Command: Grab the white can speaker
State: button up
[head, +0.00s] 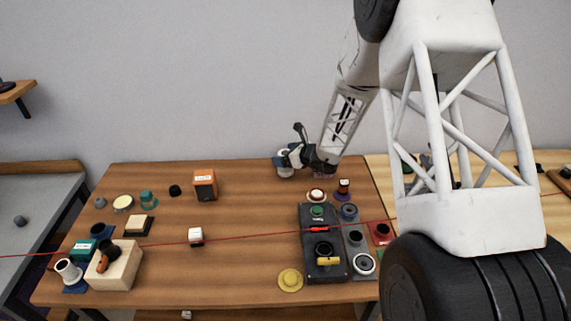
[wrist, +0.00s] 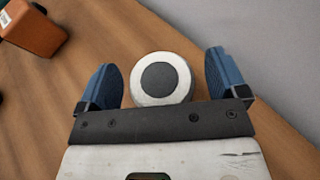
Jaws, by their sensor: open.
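The white can speaker (wrist: 178,78) shows in the wrist view from above as a round white rim with a dark grey centre. It lies between the two blue fingers of my gripper (wrist: 164,80), with a gap on each side, and its lower edge is partly hidden behind the gripper's dark bar. My gripper is open. In the head view the white can speaker (head: 285,171) stands near the back edge of the table, partly hidden by my gripper (head: 290,160), which is at it.
An orange-brown box speaker (head: 205,186) stands to the left; it also shows in the wrist view (wrist: 34,27). A dark panel (head: 316,270) with buttons lies in front to the right. The wall is close behind. Free table lies left of the gripper.

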jog(key=c, duration=1.2)
jog(key=shift+r, duration=0.15)
jog(key=shift+r, duration=4.9)
